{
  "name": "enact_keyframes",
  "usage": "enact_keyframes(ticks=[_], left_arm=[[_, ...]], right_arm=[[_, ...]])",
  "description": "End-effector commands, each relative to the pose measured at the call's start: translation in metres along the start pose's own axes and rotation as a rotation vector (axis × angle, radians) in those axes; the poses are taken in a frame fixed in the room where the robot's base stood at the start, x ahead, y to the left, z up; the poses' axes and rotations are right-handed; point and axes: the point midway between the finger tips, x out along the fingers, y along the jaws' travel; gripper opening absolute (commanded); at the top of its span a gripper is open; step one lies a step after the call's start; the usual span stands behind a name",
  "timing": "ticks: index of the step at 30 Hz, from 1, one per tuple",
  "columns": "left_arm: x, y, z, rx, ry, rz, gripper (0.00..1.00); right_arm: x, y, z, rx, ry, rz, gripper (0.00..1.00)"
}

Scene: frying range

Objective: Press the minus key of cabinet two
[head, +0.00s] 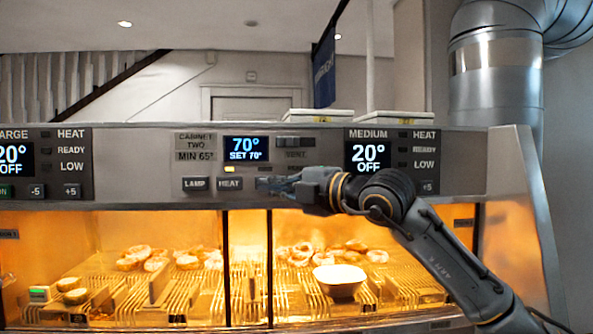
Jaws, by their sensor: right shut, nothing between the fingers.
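The cabinet two panel (210,170) is in the middle of the metal control strip in the head view. Its label (195,141) reads "CABINET TWO" and "MIN 65°". Its blue display (246,149) reads 70° and SET 70°. Below are a LAMP key (195,184) and a HEAT key (229,184). My right gripper (262,184) is shut and empty, its fingertips just right of the HEAT key, in front of the panel. It covers the keys there, so the minus key is hidden. I cannot tell whether the fingertips touch the panel. My left gripper is out of view.
A MEDIUM panel (368,134) reading 20° OFF is partly behind my right arm. Another panel with a 20° OFF display (14,160) is at the left. Below, a lit cabinet holds pastries (187,262), wire racks and a white bowl (339,281). White boxes (320,116) stand on top.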

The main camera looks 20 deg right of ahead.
Motion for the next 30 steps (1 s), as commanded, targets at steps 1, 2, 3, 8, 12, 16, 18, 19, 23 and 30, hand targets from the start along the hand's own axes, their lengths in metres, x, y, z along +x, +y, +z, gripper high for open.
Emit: enact_keyframes(ticks=[1,2,3,8,12,16,18,19,23,30], left_arm=[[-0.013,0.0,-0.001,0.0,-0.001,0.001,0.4],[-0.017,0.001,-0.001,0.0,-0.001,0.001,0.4],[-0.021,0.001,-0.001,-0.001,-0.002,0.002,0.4],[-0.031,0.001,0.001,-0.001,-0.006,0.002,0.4],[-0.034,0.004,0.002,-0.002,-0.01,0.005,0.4],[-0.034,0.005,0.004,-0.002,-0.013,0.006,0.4],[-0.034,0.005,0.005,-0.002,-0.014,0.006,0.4],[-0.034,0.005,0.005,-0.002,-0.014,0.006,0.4],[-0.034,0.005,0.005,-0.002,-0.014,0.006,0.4],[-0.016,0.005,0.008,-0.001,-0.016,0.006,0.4]], right_arm=[[0.007,0.006,0.005,0.003,-0.003,-0.004,0.0],[0.009,0.006,0.009,0.004,-0.003,-0.003,0.0],[0.013,0.005,0.013,0.003,-0.004,-0.003,0.0],[0.024,0.003,0.024,0.003,-0.001,-0.003,0.0],[0.028,0.0,0.028,0.002,-0.002,-0.002,0.0],[0.029,-0.001,0.029,0.001,-0.001,-0.001,0.0],[0.029,-0.001,0.029,0.001,-0.001,0.0,0.0],[0.029,-0.001,0.029,0.001,-0.001,0.0,0.0],[0.029,-0.001,0.029,0.001,-0.001,0.0,0.0],[0.034,-0.004,0.032,0.003,0.001,0.002,0.0]])
